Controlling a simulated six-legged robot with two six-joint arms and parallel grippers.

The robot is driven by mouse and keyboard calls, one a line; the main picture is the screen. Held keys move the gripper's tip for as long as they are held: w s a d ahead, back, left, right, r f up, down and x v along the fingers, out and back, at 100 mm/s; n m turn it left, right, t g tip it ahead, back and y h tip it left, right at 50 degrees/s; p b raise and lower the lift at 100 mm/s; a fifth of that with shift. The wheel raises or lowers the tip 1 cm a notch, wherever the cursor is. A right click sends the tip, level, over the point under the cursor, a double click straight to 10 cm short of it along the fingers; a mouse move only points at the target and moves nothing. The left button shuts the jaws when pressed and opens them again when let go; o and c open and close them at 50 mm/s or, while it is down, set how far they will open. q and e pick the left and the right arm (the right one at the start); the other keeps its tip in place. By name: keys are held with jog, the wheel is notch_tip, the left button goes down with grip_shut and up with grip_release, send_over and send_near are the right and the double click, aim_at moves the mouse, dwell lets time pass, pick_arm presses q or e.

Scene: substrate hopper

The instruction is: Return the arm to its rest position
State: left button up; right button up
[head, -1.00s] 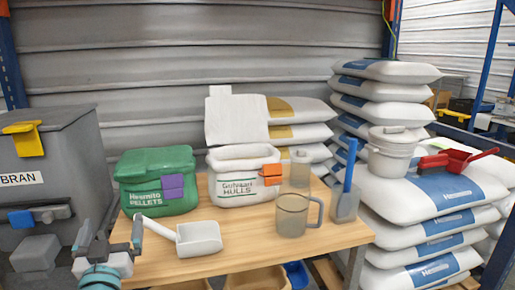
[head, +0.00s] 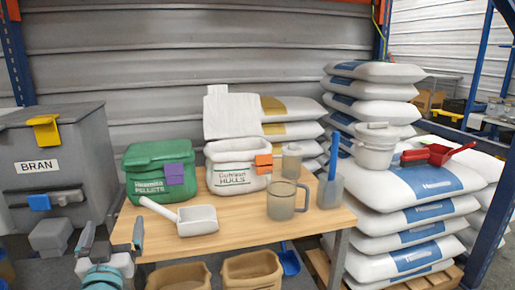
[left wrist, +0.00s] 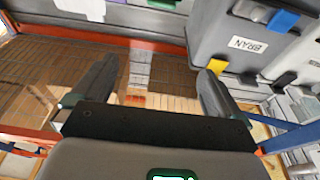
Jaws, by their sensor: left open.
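My left gripper (head: 112,240) is open and empty at the lower left of the head view, in front of the table's left end. In the left wrist view its two dark fingers (left wrist: 150,88) stand wide apart with nothing between them. A white scoop (head: 197,220) lies on the wooden table (head: 240,228), apart from the gripper. My right gripper is not in view.
A grey BRAN bin (head: 80,150) stands at left; it also shows in the left wrist view (left wrist: 225,30). A green pellets sack (head: 150,190), a white hulls sack (head: 225,178) and a clear jug (head: 283,205) stand on the table. Stacked bags (head: 415,220) stand at right.

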pick_arm(q)
jog(key=w+d+f+m+g+h, duration=0.1)
jog(key=d+f+m+g+h, duration=0.2)
jog(key=f, duration=1.6)
jog(key=s+d+f+g+h, duration=0.2)
jog(key=s+d+f+g, duration=0.3)
jog(key=f, duration=0.4)
jog(key=s+d+f+n+g+h, duration=0.1)
jog(key=s+d+f+g, duration=0.2)
jog(key=s+f, duration=0.45)
jog(key=s+d+f+g+h, duration=0.2)
jog(key=s+d+f+g, duration=0.15)
jog(key=s+f, duration=0.4)
jog(key=s+d+f+n+g+h, duration=0.1)
jog(key=s+d+f+g, duration=0.3)
jog(key=s, duration=0.4)
notch_tip(320, 180, up, 33)
jog(key=p, duration=3.3)
jog(key=shift+s+f+g, duration=0.2)
jog(key=shift+s+g, duration=0.15)
jog(key=shift+g, duration=0.1)
